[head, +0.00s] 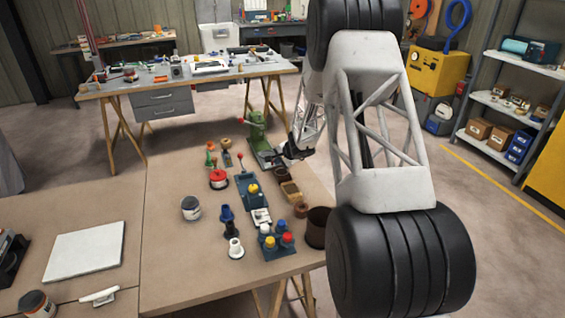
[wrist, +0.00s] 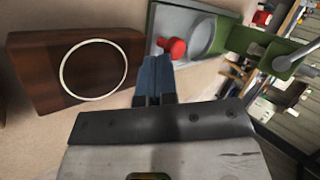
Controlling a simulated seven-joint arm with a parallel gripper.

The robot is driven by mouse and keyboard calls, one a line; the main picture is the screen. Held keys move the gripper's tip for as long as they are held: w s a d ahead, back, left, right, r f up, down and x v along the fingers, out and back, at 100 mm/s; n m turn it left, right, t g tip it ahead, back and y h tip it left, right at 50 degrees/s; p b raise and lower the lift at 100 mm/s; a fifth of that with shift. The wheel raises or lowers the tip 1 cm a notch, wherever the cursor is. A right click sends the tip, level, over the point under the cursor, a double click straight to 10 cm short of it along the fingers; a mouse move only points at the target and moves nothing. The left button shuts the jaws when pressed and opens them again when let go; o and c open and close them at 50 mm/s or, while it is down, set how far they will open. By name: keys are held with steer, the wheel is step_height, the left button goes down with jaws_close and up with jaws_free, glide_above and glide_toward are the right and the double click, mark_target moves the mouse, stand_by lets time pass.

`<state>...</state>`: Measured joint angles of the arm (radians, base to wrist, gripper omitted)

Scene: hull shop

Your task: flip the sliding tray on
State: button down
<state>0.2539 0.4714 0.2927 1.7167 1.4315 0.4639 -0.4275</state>
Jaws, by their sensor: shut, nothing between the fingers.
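A green machine (head: 257,140) stands at the far right of the near bench. In the wrist view its green-edged part (wrist: 232,38) has a grey floor with a round recess. I cannot tell for sure whether this is the sliding tray. A red knob (wrist: 174,47) sits at that part, just beyond my fingertips. My gripper (wrist: 154,72) is shut and empty, and its blue-grey fingers point at the red knob. I cannot tell whether they touch. In the head view my gripper (head: 289,153) is beside the machine's right side, partly hidden by my arm.
A dark wooden block with a white ring (wrist: 90,70) lies left of my fingers in the wrist view. On the bench stand a blue lever device (head: 254,197), a red-topped round part (head: 219,180), a tin (head: 191,208) and a brown cup (head: 317,228). The bench's left part is mostly clear.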

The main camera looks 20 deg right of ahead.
steer(key=shift+w+a, duration=0.15)
steer(key=shift+w, duration=0.1)
stand_by(0.3)
glide_toward(265, 152)
steer(key=x, duration=0.4)
steer(key=shift+a+f, duration=0.1)
stand_by(0.4)
steer(key=shift+s+d+r, duration=0.2)
steer(key=shift+s+d, duration=0.25)
steer(key=shift+s, duration=0.4)
steer(key=v, duration=1.1)
steer(key=shift+s+d+f, duration=0.2)
steer(key=shift+s+d, duration=0.05)
steer(key=shift+s, duration=0.35)
